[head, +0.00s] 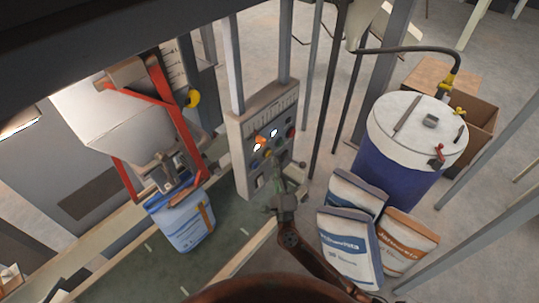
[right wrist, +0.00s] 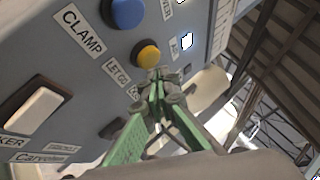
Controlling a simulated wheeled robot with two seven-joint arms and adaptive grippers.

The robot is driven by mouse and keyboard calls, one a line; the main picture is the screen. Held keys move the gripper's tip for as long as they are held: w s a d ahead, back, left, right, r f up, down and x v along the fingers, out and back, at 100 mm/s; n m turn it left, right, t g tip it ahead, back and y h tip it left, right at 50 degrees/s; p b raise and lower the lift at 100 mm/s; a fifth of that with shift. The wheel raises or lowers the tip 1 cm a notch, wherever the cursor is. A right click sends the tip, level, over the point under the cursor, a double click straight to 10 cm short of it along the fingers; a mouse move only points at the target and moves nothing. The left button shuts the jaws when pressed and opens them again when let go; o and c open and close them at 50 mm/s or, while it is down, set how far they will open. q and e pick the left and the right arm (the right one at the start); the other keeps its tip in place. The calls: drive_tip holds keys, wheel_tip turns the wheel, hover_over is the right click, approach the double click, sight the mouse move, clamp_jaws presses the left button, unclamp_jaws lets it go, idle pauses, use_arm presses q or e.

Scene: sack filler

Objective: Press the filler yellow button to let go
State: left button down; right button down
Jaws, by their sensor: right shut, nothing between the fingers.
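The yellow button (right wrist: 146,55) is on the grey control panel (right wrist: 80,85), beside a "LET GO" label, in the right wrist view. The panel (head: 240,135) stands upright in the middle of the head view; the yellow button is too small to make out surely there. My right gripper (right wrist: 157,82) is shut and empty, its green-sided fingers pointing at the panel with tips just below the yellow button. I cannot tell whether they touch it. The right gripper (head: 279,188) also shows in front of the panel's lower part in the head view. My left gripper is out of view.
A blue sack (head: 184,225) hangs under the filler hopper (head: 115,115) at left. A blue button (right wrist: 127,12) labelled "CLAMP" and a white rocker switch (right wrist: 36,108) are near the yellow one. Several filled sacks (head: 346,245) and a blue drum (head: 395,180) stand at right.

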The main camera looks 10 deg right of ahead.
drive_tip(key=shift+w+a, duration=0.3)
drive_tip(key=shift+w, duration=0.1)
drive_tip(key=shift+w+a, duration=0.15)
drive_tip(key=shift+w, duration=0.05)
idle(0.6)
drive_tip(key=shift+s+d+r+p, duration=0.1)
drive_tip(key=shift+s+d+p, duration=0.3)
drive_tip(key=shift+s, duration=0.2)
drive_tip(key=s+d, duration=0.3)
drive_tip(key=s, duration=0.1)
drive_tip(key=shift+s+d+p, duration=0.35)
drive_tip(key=shift+d+p, duration=0.05)
idle(0.8)
